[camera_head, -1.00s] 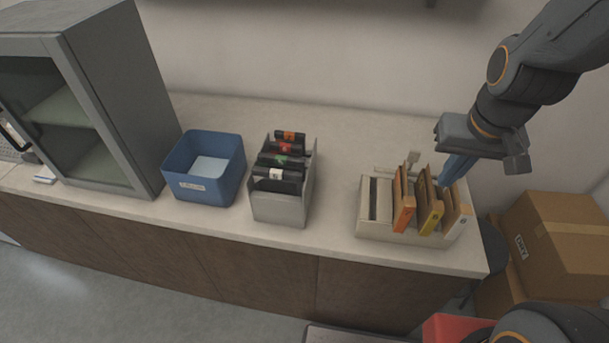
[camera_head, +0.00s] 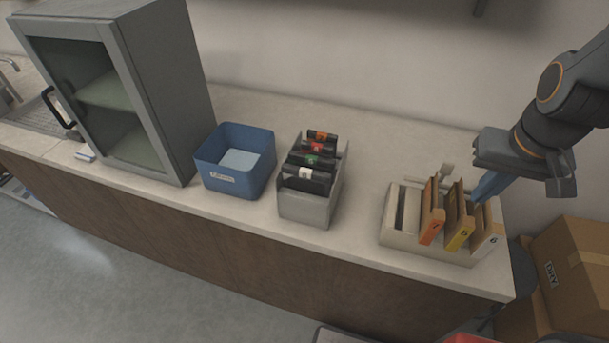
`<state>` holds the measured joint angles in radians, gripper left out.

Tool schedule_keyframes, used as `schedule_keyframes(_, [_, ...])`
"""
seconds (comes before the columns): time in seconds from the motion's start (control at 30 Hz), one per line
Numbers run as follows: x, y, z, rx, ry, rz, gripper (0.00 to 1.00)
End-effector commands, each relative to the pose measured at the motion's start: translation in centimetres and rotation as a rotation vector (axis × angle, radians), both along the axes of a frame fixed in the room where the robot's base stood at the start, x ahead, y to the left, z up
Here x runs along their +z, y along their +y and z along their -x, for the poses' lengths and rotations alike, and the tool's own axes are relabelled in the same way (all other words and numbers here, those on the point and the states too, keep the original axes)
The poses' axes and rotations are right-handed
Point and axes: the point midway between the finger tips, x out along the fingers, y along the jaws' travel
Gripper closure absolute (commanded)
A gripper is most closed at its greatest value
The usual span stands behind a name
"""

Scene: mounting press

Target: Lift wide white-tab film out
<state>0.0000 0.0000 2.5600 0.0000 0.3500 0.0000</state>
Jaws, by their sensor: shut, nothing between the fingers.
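The grey open holder (camera_head: 304,208) holds several black pieces with orange, red, green and white tabs; the white-tab black piece (camera_head: 304,184) is nearest the front. I cannot tell for sure which white one is the wide film. My gripper (camera_head: 481,196), with blue fingers, is shut and empty, just above and behind the rack's right end. Its fingertips are partly hidden by the pieces.
A blue bin (camera_head: 230,180) with a label stands left of the grey holder. A grey cabinet (camera_head: 165,95) stands further left. Cardboard boxes (camera_head: 570,270) are beyond the counter's right end. The counter between holder and rack is clear.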

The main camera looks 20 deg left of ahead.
Motion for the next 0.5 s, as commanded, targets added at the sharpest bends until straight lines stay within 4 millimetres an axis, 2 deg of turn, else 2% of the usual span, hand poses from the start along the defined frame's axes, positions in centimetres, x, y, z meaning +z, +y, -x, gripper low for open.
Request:
schedule_keyframes(0.03, [0.0,0.0,0.0,0.000,0.000,0.000,0.98])
schedule_keyframes(0.17, [-0.2,0.7,-0.4,0.037,0.002,0.000,0.78])
schedule_keyframes(0.27, [-0.8,3.0,-1.5,0.156,0.006,-0.001,0.78])
schedule_keyframes(0.37, [-1.7,7.0,-2.9,0.365,0.012,-0.005,0.78])
schedule_keyframes(0.5, [-2.8,14.3,-4.3,0.721,0.006,-0.027,0.78])
